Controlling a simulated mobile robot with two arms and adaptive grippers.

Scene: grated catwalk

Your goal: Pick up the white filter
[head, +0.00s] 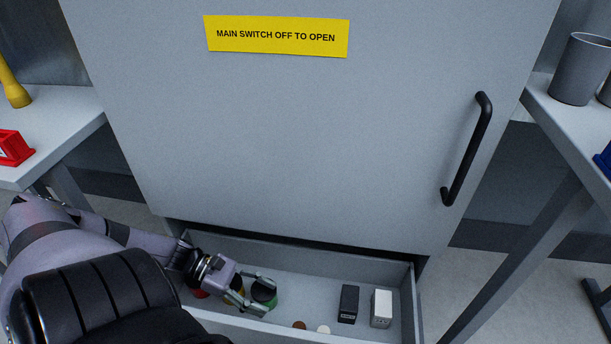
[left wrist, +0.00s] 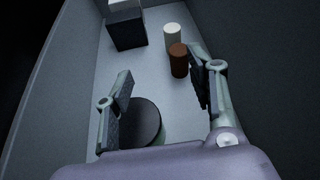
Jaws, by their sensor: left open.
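A small white cylinder (head: 323,329), which looks like the white filter, stands in the open drawer (head: 412,305). It also shows in the left wrist view (left wrist: 172,35), just beyond a brown cylinder (left wrist: 179,61). My left gripper (head: 266,296) is inside the drawer area, to the left of both cylinders. Its fingers are spread and hold nothing. In the left wrist view a dark round-topped green thing (left wrist: 140,122) lies between the finger bases, below the open fingers; I cannot tell whether they touch it. My right gripper is out of view.
A black box (head: 348,303) and a white box (head: 381,308) stand in the drawer's right part. The grey cabinet front (head: 300,140) with a black handle (head: 467,150) rises behind the drawer. Tables stand at left (head: 60,135) and right (head: 560,125). Drawer walls enclose the gripper.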

